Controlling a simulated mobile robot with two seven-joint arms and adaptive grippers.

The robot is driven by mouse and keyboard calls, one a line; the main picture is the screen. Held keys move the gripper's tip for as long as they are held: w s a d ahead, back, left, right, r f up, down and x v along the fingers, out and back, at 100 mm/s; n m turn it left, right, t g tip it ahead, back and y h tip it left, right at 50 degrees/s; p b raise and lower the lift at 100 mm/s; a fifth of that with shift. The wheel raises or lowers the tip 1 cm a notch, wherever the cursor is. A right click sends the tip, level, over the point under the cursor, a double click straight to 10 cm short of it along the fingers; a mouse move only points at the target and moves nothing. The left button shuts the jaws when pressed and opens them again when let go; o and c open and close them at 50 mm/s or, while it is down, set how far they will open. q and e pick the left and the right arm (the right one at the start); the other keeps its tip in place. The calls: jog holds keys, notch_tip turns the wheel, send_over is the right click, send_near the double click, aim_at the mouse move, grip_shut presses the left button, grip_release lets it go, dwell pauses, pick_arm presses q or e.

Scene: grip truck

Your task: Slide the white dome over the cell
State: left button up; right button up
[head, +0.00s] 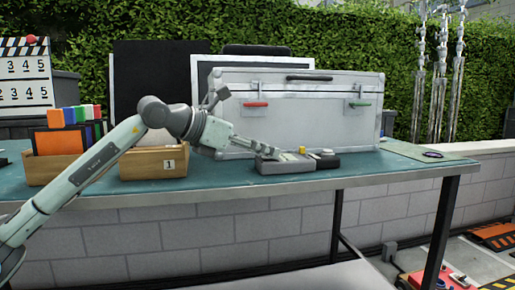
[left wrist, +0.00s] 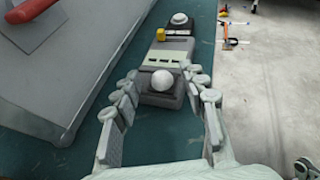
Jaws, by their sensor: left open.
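A grey light meter (head: 285,165) lies on the table in front of the silver case. In the left wrist view the meter (left wrist: 168,56) has a pale display strip and a white dome (left wrist: 162,80) on its dark near end. A second, smaller white dome (left wrist: 179,19) shows on a dark unit beyond it. No bare cell can be made out. My left gripper (head: 272,150) is open and empty at the meter's left end. In the left wrist view its fingers (left wrist: 163,76) stand on either side of the near dome, with no clear contact. My right gripper is out of view.
The silver case (head: 300,110) stands close behind the meter. A small black unit (head: 325,159) and a yellow piece (head: 302,150) are beside it. Wooden boxes (head: 155,166) stand to the left. The table (head: 400,166) is clear towards the right.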

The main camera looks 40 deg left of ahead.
pick_arm(q)
jog(key=shift+s, duration=0.1)
jog(key=v, duration=1.1)
jog(key=shift+s+r, duration=0.2)
jog(key=shift+s, duration=0.15)
jog(key=shift+a+f, duration=0.1)
